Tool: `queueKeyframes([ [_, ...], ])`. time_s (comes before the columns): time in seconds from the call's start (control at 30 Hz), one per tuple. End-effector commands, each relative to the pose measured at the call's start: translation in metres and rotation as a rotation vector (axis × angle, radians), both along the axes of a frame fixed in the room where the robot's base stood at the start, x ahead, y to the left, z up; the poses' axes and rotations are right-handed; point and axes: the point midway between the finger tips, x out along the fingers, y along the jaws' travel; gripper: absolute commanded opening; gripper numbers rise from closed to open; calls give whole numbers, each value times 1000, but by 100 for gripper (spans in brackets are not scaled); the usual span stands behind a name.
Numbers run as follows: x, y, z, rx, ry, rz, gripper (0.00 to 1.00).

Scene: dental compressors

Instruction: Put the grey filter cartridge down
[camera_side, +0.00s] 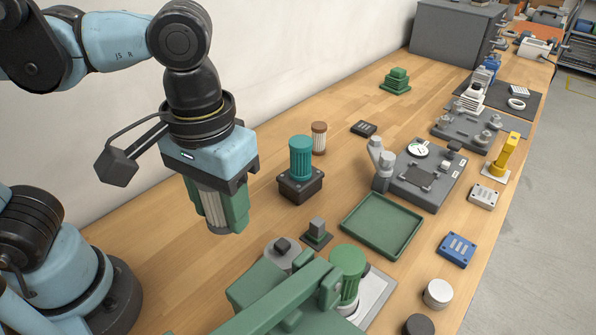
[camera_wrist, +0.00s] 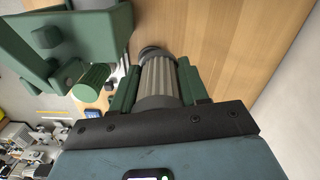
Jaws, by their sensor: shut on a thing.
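The grey filter cartridge (camera_side: 213,205) is a ribbed cylinder with darker grey ends, held upright in my gripper (camera_side: 222,222). The gripper's green fingers are shut on its sides. The cartridge hangs above the wooden bench, left of the dark socket block. In the wrist view the cartridge (camera_wrist: 160,82) lies between the two green fingers (camera_wrist: 158,85), with bare wood beyond its end. A teal ribbed cartridge (camera_side: 301,157) stands in the dark block (camera_side: 300,187). A brown and white cartridge (camera_side: 319,138) stands on the bench behind it.
An empty green tray (camera_side: 382,226) lies right of centre. A green machine with a lever arm (camera_side: 270,310) stands at the front; its green cylinder (camera_side: 347,262) is beside it. A small grey block on a dark base (camera_side: 317,233) sits between. Bare wood (camera_side: 180,262) lies below the gripper.

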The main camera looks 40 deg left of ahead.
Motion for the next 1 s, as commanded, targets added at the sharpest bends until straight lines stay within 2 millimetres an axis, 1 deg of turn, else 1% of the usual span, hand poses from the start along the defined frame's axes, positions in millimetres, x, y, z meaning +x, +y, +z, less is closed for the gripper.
queueKeyframes([
  [0.27, 35, -38, 16, 0, 0, -47, 11],
  [0.5, 75, -83, 20, 0, 0, -98, 11],
  [0.77, 114, -134, 8, 0, 0, -154, 11],
  [0.9, 131, -159, -3, 0, 0, -182, 11],
  [1.0, 141, -174, -12, 0, 0, -199, 11],
])
